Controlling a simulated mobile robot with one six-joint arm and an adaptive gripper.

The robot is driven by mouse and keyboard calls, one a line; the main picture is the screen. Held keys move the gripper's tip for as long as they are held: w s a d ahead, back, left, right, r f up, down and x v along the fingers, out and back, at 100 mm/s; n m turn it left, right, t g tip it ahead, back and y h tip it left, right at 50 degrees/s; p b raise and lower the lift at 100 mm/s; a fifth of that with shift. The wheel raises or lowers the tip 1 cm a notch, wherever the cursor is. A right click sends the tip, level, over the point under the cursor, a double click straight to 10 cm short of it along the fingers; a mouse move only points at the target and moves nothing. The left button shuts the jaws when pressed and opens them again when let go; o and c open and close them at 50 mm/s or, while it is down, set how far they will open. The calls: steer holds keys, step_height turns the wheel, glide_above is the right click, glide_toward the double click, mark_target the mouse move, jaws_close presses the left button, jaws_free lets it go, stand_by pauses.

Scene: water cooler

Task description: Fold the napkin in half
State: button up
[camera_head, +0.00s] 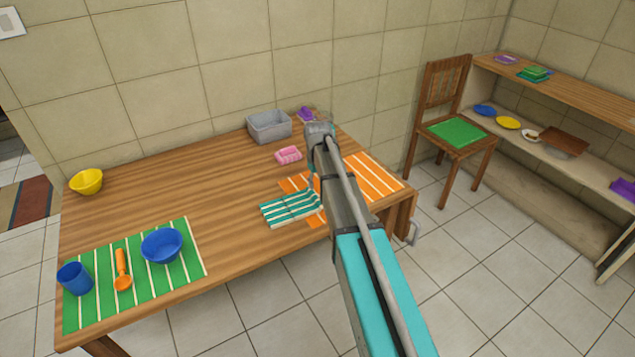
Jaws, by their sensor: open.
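A teal and white striped napkin (289,209) lies near the front right of the wooden table, partly over an orange and white striped placemat (374,178). It looks flat, but its layers are too small to tell. My arm crosses in front of the placemat and hides its middle.
A grey bin (269,126), a pink folded cloth (288,155) and a purple item (305,113) stand toward the back. A green striped placemat (190,237) holds a blue bowl, blue cup and orange spoon. A yellow bowl (86,181) is at left. The table's middle is clear.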

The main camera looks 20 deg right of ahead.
mark_target(318, 200)
steer(key=shift+f+b, duration=3.95)
steer(key=shift+f, duration=0.25)
jaws_close()
steer(key=shift+r, duration=0.1)
